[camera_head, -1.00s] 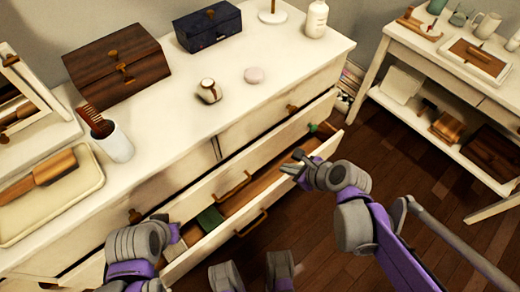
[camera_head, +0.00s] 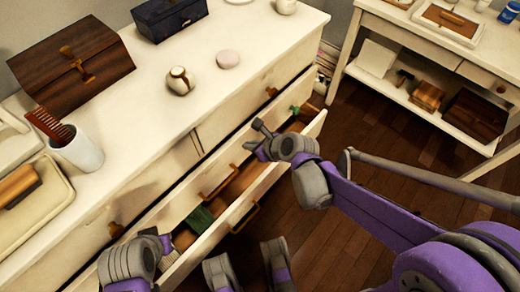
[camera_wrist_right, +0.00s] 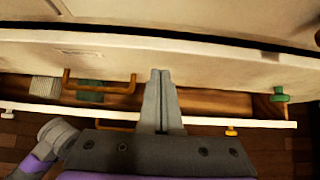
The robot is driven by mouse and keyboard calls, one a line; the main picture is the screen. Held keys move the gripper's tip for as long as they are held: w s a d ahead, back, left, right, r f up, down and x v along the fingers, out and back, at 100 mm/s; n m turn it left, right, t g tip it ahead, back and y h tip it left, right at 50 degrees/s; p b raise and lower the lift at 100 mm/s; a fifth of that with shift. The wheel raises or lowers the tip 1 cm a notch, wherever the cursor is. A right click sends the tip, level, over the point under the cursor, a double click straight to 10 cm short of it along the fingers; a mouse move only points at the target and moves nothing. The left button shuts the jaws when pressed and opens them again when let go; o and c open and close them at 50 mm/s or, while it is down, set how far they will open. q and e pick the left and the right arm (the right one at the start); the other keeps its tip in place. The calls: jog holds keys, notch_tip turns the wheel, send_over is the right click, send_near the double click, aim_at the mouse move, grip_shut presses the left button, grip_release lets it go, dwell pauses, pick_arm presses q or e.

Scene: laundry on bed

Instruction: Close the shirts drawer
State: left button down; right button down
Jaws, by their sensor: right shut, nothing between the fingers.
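The open drawer (camera_head: 282,160) of the white dresser is pulled out, with a gold handle (camera_head: 246,217) on its front. Inside lie a green folded cloth (camera_head: 201,219) and a pale striped cloth (camera_wrist_right: 45,88). I cannot read any label on it. My right gripper (camera_head: 255,134) is shut and empty over the drawer's opening. In the right wrist view its fingers (camera_wrist_right: 160,85) reach past the drawer front toward the dresser face. My left gripper (camera_head: 160,240) is near the drawer's left end; its fingers are hidden or unclear.
The dresser top (camera_head: 130,190) holds a wooden box (camera_head: 70,68), a dark blue box (camera_head: 170,17), a cup with a comb (camera_head: 78,150) and small items. A white shelf table (camera_head: 440,55) stands at the right. Wooden floor (camera_head: 375,150) lies clear between them.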

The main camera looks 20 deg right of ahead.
aim_at(235, 136)
jog(key=shift+w+a, duration=0.45)
jog(key=shift+w, duration=0.35)
jog(key=shift+r, duration=0.1)
jog(key=shift+w+a, duration=0.4)
jog(key=shift+w, duration=0.25)
jog(key=shift+w+a, duration=0.4)
jog(key=shift+w, duration=0.2)
jog(key=shift+w+r, duration=0.1)
